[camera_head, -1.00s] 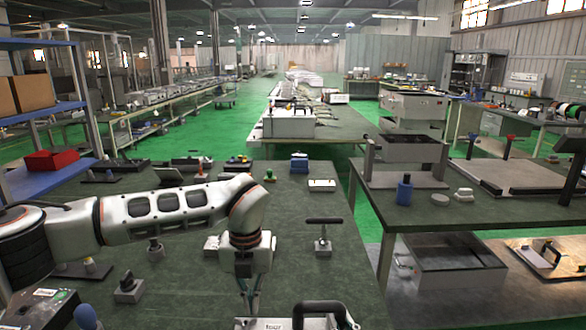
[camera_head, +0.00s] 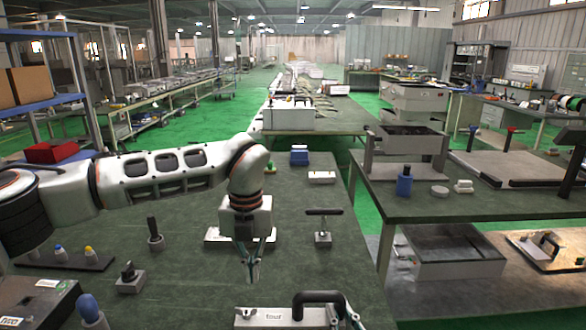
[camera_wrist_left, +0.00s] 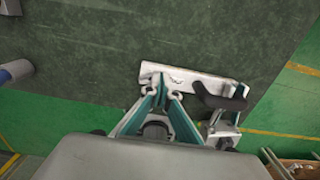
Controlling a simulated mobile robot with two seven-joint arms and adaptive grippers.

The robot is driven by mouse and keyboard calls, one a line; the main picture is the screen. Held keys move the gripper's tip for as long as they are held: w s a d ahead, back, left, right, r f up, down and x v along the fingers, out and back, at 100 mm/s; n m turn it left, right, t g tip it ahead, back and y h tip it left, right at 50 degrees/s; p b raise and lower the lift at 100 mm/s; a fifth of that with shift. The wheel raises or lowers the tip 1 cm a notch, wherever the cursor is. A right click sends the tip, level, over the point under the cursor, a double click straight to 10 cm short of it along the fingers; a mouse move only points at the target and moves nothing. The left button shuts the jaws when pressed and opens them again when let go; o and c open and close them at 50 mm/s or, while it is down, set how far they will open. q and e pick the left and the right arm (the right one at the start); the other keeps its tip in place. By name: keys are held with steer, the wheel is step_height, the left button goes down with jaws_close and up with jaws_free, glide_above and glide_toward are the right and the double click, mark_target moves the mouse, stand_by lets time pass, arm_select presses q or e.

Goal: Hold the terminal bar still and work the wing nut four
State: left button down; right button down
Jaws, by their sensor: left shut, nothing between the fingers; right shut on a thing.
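A pale metal fixture (camera_head: 262,318) with a printed label and a black-handled clamp (camera_head: 318,297) lies at the bottom edge of the head view, partly cut off. It shows as a pale plate (camera_wrist_left: 207,84) in the left wrist view, with the black handle (camera_wrist_left: 220,99) at its right end. My left gripper (camera_head: 252,282) points down just above and behind the fixture in the head view. Its fingers are shut and empty; they also show in the left wrist view (camera_wrist_left: 161,88), over the plate. I cannot make out the terminal bar or wing nut four.
The fixture is on a dark green bench (camera_head: 190,290). A T-handled tool (camera_head: 323,226) stands behind it to the right, a small knob block (camera_head: 130,277) to the left. A second bench with a blue bottle (camera_head: 404,182) stands at the right, across a gap.

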mark_target(246, 312)
arm_select(q)
steer(key=shift+r, duration=0.2)
steer(key=shift+w+a+f, duration=0.1)
steer(key=shift+a+f, duration=0.4)
steer(key=shift+f, duration=0.5)
steer(key=shift+a+f, duration=0.55)
steer(key=shift+f, duration=0.45)
steer(key=shift+w+a+f, duration=0.1)
steer(key=shift+a+f, duration=0.4)
steer(key=shift+f, duration=0.5)
steer(key=shift+s+d, duration=0.25)
steer(key=shift+s, duration=0.35)
steer(key=shift+w+d, duration=0.15)
steer(key=shift+d, duration=0.35)
steer(key=shift+d, duration=0.25)
